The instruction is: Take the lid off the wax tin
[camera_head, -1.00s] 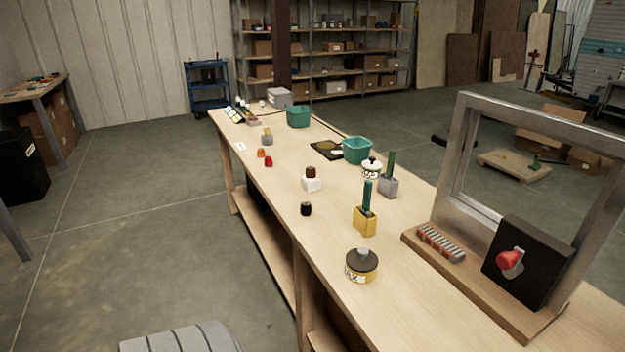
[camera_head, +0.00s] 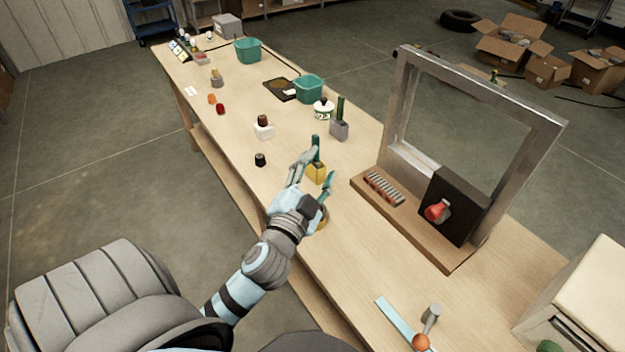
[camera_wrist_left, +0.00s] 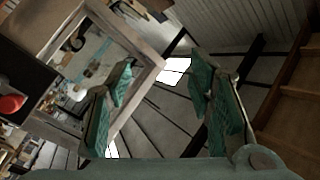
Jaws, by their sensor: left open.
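The wax tin (camera_head: 323,219) is a short yellow tin on the bench. In the head view my left arm covers nearly all of it, and only a yellow edge shows at the right of the gripper. Its dark lid and grey knob are hidden now. My left gripper (camera_head: 319,164) is open and empty, above the bench, with its fingers pointing toward the far end. In the left wrist view its teal finger pads (camera_wrist_left: 167,95) are wide apart with nothing between them, and the tin does not show. My right gripper is in neither view.
A metal frame on a wooden base (camera_head: 425,235) with a red knob stands to the right. A small black object (camera_head: 260,159) lies left.

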